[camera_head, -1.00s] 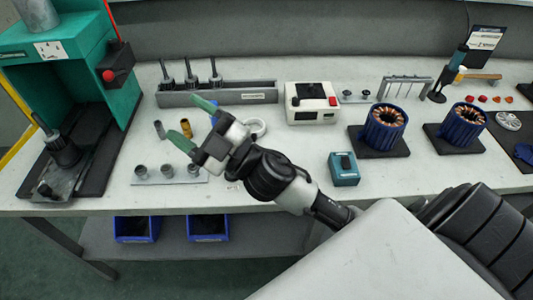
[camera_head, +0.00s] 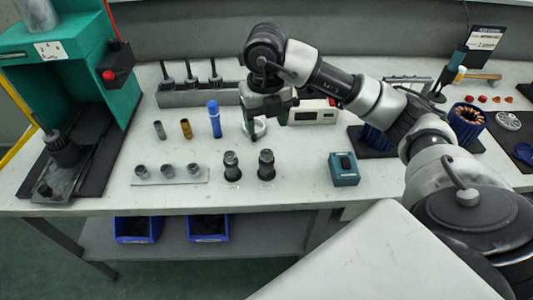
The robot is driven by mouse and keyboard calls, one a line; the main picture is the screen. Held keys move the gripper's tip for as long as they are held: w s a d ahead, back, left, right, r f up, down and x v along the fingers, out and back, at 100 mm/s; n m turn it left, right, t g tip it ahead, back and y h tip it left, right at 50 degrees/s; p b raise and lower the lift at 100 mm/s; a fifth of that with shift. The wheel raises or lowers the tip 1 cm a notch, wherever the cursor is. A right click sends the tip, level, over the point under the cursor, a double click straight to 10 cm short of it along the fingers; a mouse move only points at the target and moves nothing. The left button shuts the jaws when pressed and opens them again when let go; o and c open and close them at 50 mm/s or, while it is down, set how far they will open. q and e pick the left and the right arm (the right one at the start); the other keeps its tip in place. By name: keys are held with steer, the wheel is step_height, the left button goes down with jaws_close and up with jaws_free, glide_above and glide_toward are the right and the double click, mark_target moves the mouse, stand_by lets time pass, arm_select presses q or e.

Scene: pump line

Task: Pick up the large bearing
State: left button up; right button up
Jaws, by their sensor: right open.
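A pale round ring-like part (camera_head: 260,129) lies on the bench toward the back and looks like the large bearing, though I cannot be sure. One finger covers part of the ring. I cannot tell whether the fingers touch it. My left gripper is not in view.
Two dark stepped parts (camera_head: 266,165) stand in front of the ring. A blue cylinder (camera_head: 214,119) and a brass one (camera_head: 186,129) stand to its left. A teal box (camera_head: 344,169) sits right. A teal press (camera_head: 110,60) stands far left.

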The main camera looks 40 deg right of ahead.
mark_target(267, 156)
step_height(267, 156, down, 10)
steer(key=shift+w+d+r+p, duration=0.1)
steer(key=shift+d+p, duration=0.05)
steer(key=shift+p, duration=0.35)
steer(key=c, duration=0.8)
